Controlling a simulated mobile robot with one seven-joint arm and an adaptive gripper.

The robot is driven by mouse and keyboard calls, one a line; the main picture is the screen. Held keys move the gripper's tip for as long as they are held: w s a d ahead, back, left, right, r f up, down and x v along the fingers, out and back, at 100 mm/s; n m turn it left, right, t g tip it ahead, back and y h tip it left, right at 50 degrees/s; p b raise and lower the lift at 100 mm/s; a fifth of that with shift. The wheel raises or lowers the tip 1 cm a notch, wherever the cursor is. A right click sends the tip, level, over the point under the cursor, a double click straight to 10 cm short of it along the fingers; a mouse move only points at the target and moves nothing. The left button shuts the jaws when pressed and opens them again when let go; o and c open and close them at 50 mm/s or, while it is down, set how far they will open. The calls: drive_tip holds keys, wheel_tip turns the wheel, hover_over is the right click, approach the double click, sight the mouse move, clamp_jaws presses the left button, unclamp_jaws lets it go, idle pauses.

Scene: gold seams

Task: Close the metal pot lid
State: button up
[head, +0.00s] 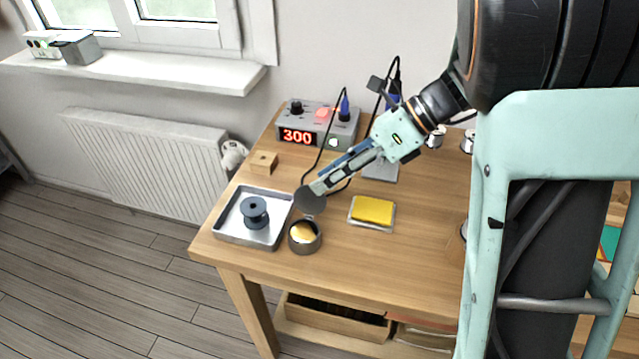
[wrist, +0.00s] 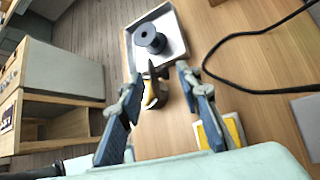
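The metal pot (head: 305,240) is a small round grey pot with gold-coloured contents, standing near the front of the wooden table. Its round dark lid (head: 309,200) stands open, raised at the pot's far side. My gripper (head: 318,187) is just behind and above the lid, overlapping its upper edge in the head view; I cannot tell whether they touch. In the wrist view the fingers of my gripper (wrist: 160,75) are spread apart. The lid (wrist: 152,76) shows nearly edge-on between them, partly hiding the pot (wrist: 161,98).
A metal tray (head: 228,238) with a dark spool (head: 255,212) lies left of the pot. A yellow sponge (head: 373,210) in a shallow dish lies to the right. Behind are a wooden block (head: 264,163), a station with a red display (head: 297,136), and loose black cables (wrist: 250,88).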

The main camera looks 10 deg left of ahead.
sight(312, 198)
drive_tip(key=x, duration=0.2)
drive_tip(key=shift+a+f, duration=0.15)
drive_tip(key=shift+f, duration=0.05)
clamp_jaws()
drive_tip(key=shift+r, duration=0.15)
